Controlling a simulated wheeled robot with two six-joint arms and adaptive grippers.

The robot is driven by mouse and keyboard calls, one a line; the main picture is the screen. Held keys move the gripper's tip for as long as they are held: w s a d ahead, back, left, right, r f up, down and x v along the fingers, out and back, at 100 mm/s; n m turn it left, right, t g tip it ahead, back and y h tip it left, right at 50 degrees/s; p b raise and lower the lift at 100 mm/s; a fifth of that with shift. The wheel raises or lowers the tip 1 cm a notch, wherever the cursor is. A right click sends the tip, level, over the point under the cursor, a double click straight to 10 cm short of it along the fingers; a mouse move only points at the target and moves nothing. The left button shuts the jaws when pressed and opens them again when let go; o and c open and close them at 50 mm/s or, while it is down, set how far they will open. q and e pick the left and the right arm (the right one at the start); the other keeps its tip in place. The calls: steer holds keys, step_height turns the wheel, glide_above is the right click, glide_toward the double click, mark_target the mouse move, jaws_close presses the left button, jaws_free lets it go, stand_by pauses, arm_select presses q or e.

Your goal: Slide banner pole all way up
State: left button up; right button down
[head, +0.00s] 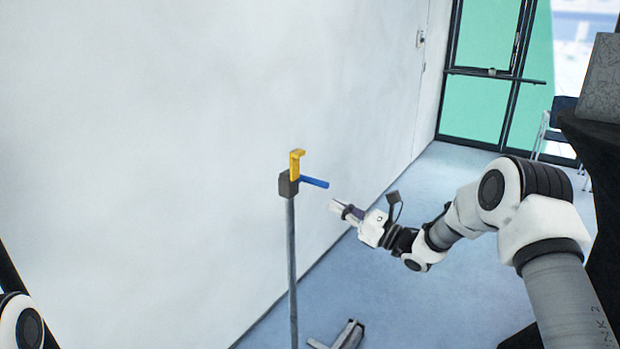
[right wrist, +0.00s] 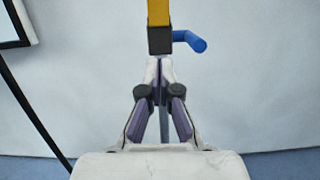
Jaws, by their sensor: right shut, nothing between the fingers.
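The banner pole (head: 291,262) stands upright as a thin grey post. At its top is a dark grey block (head: 288,185) with a yellow hook (head: 296,164) above it and a blue lever (head: 314,182) pointing right. In the right wrist view the block (right wrist: 159,40), yellow piece (right wrist: 158,12) and blue lever (right wrist: 190,40) are just beyond my fingertips. My right gripper (head: 335,206) is right of the pole, slightly below the blue lever, apart from it in the head view. Its fingers (right wrist: 158,68) are shut and empty. Only part of my left arm shows at the lower left; its gripper is out of view.
A white wall (head: 150,130) stands behind the pole. A grey base piece (head: 342,336) lies on the blue floor (head: 420,300). A glass door (head: 490,75) is at the back right, with a dark table (head: 590,135) and a chair (head: 560,125) at the right.

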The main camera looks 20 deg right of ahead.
mark_target(292, 161)
steer(key=w+a+r, duration=0.1)
steer(key=w+a, duration=0.1)
steer(key=w+a+r+p, duration=0.1)
steer(key=a, duration=0.1)
steer(key=w+a+r+p, duration=0.1)
steer(key=w+a+r, duration=0.1)
steer(key=shift+w+r, duration=0.1)
steer(key=shift+w, duration=0.2)
steer(key=r, duration=0.2)
steer(key=r+p, duration=0.1)
steer(key=shift+w+a, duration=0.25)
steer(key=shift+a, duration=0.05)
steer(key=shift+r, duration=0.6)
arm_select(q)
steer(key=s+r, duration=0.1)
steer(key=r, duration=0.2)
steer(key=shift+s+a, duration=0.1)
steer(key=shift+s, duration=0.3)
